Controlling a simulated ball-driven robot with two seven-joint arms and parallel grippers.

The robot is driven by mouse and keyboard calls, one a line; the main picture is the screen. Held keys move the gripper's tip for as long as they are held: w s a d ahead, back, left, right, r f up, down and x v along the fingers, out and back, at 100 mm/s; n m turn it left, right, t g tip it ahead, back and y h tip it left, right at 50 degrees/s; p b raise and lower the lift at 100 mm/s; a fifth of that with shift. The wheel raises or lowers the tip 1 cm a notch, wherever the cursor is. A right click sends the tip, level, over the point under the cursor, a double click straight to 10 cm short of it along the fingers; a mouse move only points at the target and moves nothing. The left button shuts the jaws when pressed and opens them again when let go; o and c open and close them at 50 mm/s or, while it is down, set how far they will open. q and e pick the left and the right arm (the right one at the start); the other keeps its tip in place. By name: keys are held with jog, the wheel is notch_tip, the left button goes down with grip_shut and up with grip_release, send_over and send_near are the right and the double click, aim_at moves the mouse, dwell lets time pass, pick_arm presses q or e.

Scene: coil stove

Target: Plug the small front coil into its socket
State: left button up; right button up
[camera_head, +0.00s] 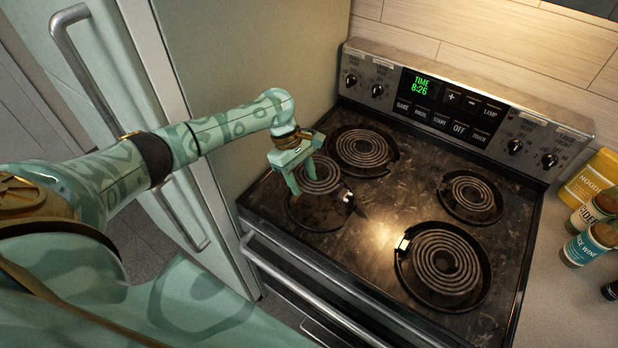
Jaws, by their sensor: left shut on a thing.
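The small front coil (324,173) is a dark spiral at the front left of the stove. It lies over its round dark pan (318,217), and looks shifted toward the back of it. My left gripper (303,186) comes down from above and is shut on the left side of this coil, and its fingers hide part of it. A small pale socket (347,197) shows at the right edge of the pan. I cannot tell whether the coil's prongs touch the socket. My right gripper is not in view.
A back left coil (362,148), a back right coil (471,195) and a large front right coil (445,262) sit in their pans. The control panel (460,105) rises behind. A fridge (250,50) stands close at left. Jars (588,245) stand on the right counter.

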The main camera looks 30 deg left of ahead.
pick_arm(q)
jog(key=shift+a, duration=0.1)
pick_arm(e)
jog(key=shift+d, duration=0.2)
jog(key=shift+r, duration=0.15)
pick_arm(q)
jog(key=shift+r+p, duration=0.15)
jog(key=shift+p, duration=0.25)
jog(key=shift+r+p, duration=0.1)
jog(key=shift+p, duration=0.45)
notch_tip(320, 180, down, 3)
jog(key=shift+f+b, duration=0.2)
jog(key=shift+b, duration=0.35)
jog(key=shift+f, duration=0.65)
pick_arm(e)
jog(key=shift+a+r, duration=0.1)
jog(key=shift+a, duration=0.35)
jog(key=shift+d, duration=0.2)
